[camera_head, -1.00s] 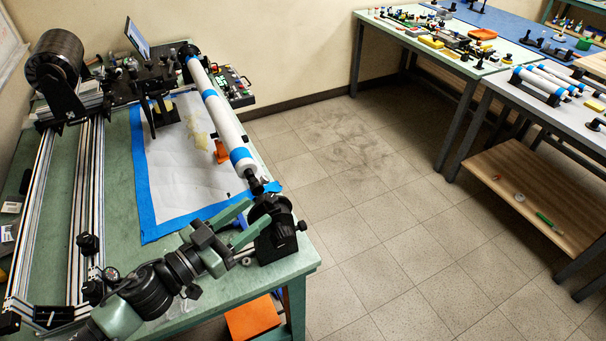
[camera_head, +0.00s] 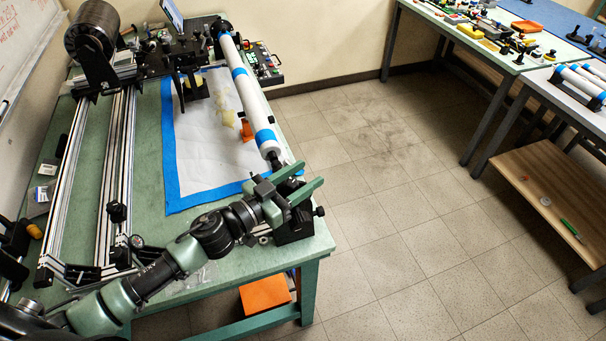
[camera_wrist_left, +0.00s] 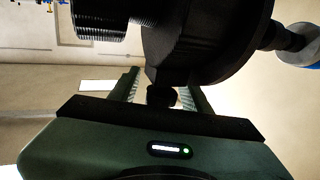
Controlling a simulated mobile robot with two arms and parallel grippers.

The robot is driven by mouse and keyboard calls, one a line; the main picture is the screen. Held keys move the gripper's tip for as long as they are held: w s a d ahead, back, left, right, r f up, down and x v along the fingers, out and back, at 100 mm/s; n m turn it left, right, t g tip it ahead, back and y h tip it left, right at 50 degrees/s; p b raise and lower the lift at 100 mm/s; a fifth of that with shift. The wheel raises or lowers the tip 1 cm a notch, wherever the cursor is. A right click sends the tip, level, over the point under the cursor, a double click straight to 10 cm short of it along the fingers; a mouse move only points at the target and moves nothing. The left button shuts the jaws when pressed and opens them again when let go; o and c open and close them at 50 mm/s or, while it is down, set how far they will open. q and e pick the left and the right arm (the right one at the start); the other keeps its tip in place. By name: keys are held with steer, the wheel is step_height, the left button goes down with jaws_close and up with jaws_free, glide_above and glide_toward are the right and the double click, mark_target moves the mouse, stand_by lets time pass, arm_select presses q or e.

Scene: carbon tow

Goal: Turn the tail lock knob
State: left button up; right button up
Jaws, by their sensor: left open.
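The tailstock (camera_head: 292,230) is a black block at the near end of the white tube, on the table's front right corner. A small black knob (camera_head: 320,211) sticks out from its right side. My left gripper (camera_head: 311,173) is over the tailstock, its two green fingers spread apart and hiding much of the top. In the left wrist view, a small dark knob (camera_wrist_left: 161,95) sits between the open fingers, below a large black round part (camera_wrist_left: 205,40). A ridged black cylinder (camera_wrist_left: 100,22) is at upper left there. I cannot tell which is the lock knob, or whether anything touches.
The white tube (camera_head: 250,98) with blue bands runs back from the tailstock. A blue-edged white sheet (camera_head: 208,135) lies left of it. Long rails (camera_head: 118,165) with a dark spool (camera_head: 92,32) are farther left. The floor (camera_head: 400,210) to the right is clear.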

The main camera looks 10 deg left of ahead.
arm_select(q)
jaws_close()
steer(key=shift+m+g+h, duration=0.3)
steer(key=shift+h, duration=0.1)
steer(key=shift+m+g+h, duration=0.3)
steer(key=m+g+h, duration=0.2)
steer(key=shift+s+d+g, duration=0.2)
steer(key=shift+g, duration=0.1)
steer(key=m+g, duration=0.1)
steer(key=m+g+h, duration=0.2)
steer(key=shift+s+d+b, duration=0.25)
steer(key=shift+s+b, duration=0.1)
steer(key=shift+b, duration=0.05)
steer(key=shift+s+d+m+g+h+b, duration=0.1)
steer(key=shift+s+m+g+h+b, duration=0.15)
steer(key=shift+m+g+h+b, duration=0.75)
steer(key=shift+g+y+p, duration=0.3)
steer(key=shift+g+p, duration=0.25)
steer(key=shift+g, duration=0.05)
jaws_free()
